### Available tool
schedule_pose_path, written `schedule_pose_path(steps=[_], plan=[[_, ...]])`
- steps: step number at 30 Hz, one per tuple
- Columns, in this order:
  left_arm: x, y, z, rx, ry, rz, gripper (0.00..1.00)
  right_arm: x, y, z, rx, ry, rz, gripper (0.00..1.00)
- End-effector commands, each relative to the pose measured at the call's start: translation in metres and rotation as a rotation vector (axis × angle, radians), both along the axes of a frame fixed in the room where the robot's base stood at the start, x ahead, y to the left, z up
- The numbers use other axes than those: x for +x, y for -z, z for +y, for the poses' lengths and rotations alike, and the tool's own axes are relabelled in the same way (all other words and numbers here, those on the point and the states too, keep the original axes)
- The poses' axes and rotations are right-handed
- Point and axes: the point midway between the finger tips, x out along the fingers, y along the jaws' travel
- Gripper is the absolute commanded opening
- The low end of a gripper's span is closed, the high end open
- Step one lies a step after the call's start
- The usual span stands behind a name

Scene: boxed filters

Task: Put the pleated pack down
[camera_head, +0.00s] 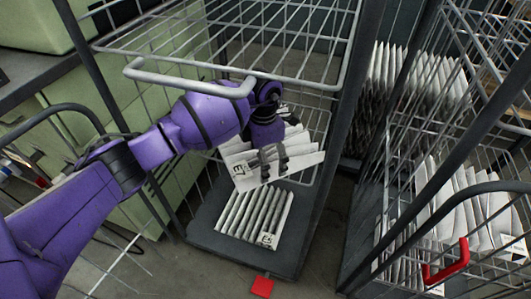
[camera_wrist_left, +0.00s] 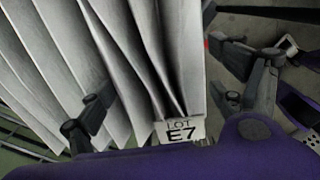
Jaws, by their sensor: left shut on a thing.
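My left gripper (camera_head: 272,158) reaches in from the left under the wire shelf of a cage cart and is shut on a white pleated pack (camera_head: 240,163). The pack is held tilted above the cart's dark base. In the left wrist view the pack (camera_wrist_left: 150,60) fills the left and middle, with grey-white folds and a label reading LOT E7 (camera_wrist_left: 180,131). Dark fingers show on both sides of it. Part of the pack is hidden behind the gripper in the head view. My right gripper is not in view.
Another pleated pack (camera_head: 252,215) lies on the cart's dark base (camera_head: 205,222), below the held one. A wire shelf (camera_head: 240,30) is above my arm. A second cage cart with several pleated packs (camera_head: 470,205) stands at right. A red piece (camera_head: 262,287) is on the floor in front.

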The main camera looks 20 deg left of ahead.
Motion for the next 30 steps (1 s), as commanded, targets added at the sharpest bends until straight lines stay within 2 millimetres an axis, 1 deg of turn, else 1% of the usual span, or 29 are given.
schedule_pose_path(steps=[1,4,10,15,16,18,23,30], plan=[[0.0,0.014,-0.005,-0.002,0.002,0.005,0.65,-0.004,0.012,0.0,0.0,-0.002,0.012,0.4],[0.001,0.019,-0.009,-0.001,0.003,0.004,0.65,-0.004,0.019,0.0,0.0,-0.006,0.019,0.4],[0.002,0.015,-0.008,0.001,0.003,0.001,0.65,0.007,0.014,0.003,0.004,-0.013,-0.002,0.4],[0.002,0.02,-0.008,0.001,0.003,0.001,0.65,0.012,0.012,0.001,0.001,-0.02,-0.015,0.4],[0.002,0.019,-0.008,0.0,0.002,0.001,0.9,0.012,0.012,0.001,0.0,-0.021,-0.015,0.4],[0.002,0.019,-0.008,0.001,0.002,0.001,0.99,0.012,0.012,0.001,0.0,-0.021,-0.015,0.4],[0.001,0.019,-0.008,0.001,0.003,0.001,1.0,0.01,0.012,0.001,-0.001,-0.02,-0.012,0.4],[0.002,0.017,-0.008,0.001,0.003,0.001,1.0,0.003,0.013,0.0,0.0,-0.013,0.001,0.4]])
